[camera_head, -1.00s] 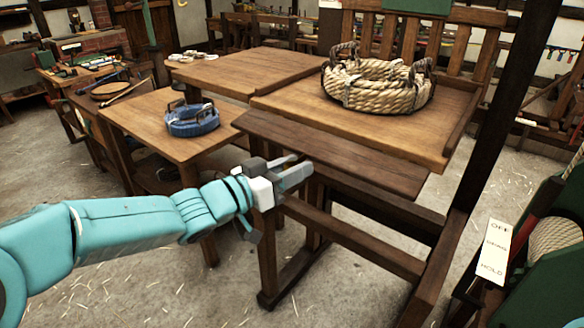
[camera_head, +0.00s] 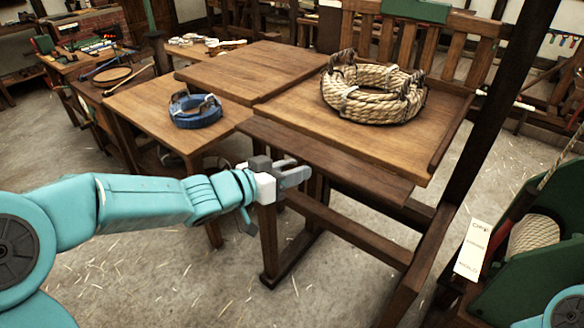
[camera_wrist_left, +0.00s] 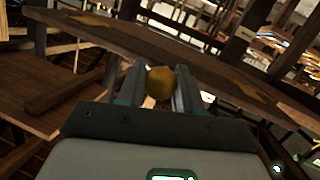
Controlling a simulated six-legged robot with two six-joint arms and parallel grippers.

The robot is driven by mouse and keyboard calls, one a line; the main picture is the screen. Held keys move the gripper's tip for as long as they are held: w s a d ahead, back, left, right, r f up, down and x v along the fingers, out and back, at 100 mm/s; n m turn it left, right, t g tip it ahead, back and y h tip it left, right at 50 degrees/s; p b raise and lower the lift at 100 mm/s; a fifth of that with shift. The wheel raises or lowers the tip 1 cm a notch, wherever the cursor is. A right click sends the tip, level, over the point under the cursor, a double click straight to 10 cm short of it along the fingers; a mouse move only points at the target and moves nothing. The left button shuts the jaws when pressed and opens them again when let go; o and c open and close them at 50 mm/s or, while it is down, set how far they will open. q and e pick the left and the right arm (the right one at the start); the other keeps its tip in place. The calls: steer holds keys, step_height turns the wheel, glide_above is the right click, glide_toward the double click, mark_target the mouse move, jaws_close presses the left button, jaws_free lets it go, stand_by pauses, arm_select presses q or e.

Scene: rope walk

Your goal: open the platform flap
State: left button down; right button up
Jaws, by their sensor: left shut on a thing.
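The platform flap (camera_head: 325,157) is a long dark wooden board along the front edge of the slatted wooden platform (camera_head: 292,112). It looks tilted, its front edge lower. My left gripper (camera_head: 298,174) is at the flap's front edge, left of its middle. In the left wrist view a round brass-coloured knob (camera_wrist_left: 160,83) sits between the fingers of my left gripper (camera_wrist_left: 160,88), which are shut on it. The dark board (camera_wrist_left: 210,62) stretches across behind it. The knob is hidden by the fingers in the head view. My right gripper is out of view.
A thick rope coil (camera_head: 373,90) lies on the platform. A blue coil (camera_head: 196,110) lies on the lower side table (camera_head: 140,105). A green machine with a white label (camera_head: 473,250) and a dark post (camera_head: 492,100) stand at the right. The floor in front is clear apart from straw.

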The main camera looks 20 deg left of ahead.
arm_select(q)
steer(key=c, duration=0.8)
jaws_free()
steer(key=shift+s, duration=0.1)
steer(key=p+v, duration=0.1)
steer(key=v, duration=1.5)
steer(key=shift+s+a, duration=0.1)
